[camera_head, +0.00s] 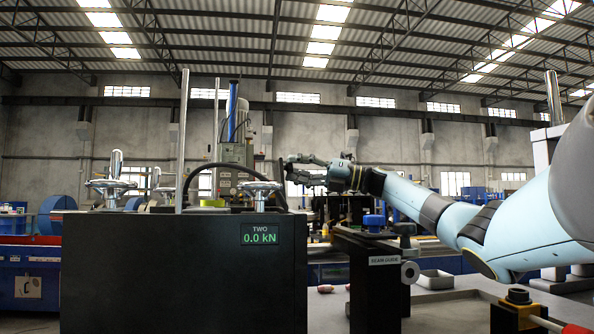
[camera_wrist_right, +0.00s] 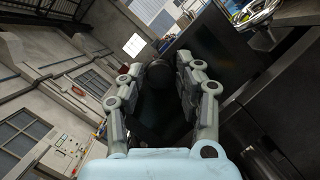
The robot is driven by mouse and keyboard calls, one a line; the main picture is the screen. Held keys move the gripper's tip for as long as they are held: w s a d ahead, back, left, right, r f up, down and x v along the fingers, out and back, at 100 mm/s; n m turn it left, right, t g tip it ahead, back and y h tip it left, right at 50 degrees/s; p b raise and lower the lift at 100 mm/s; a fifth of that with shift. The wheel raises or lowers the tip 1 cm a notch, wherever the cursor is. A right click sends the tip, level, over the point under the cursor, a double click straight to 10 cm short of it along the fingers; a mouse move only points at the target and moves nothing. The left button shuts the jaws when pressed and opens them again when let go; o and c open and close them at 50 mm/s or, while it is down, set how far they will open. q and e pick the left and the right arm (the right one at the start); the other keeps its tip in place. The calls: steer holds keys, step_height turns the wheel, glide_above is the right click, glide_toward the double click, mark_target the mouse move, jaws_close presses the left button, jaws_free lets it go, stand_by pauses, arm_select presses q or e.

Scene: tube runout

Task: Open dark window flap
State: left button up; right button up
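My right gripper (camera_head: 291,167) reaches left across the middle of the head view, behind the black box with the "TWO 0.0 kN" display. Its two fingers are spread apart, and the right wrist view also shows the gripper (camera_wrist_right: 159,65) with a gap between its fingertips. A dark flat panel (camera_wrist_right: 216,48) lies beyond the right finger, possibly the window flap. The flap cannot be told for sure in the head view. My left gripper is not in view.
The black box (camera_head: 150,280) with handwheels and upright rods fills the left front. A black hose curves near the gripper.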

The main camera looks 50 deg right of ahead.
steer(key=shift+o, duration=1.3)
steer(key=shift+f, duration=0.1)
steer(key=v, duration=1.2)
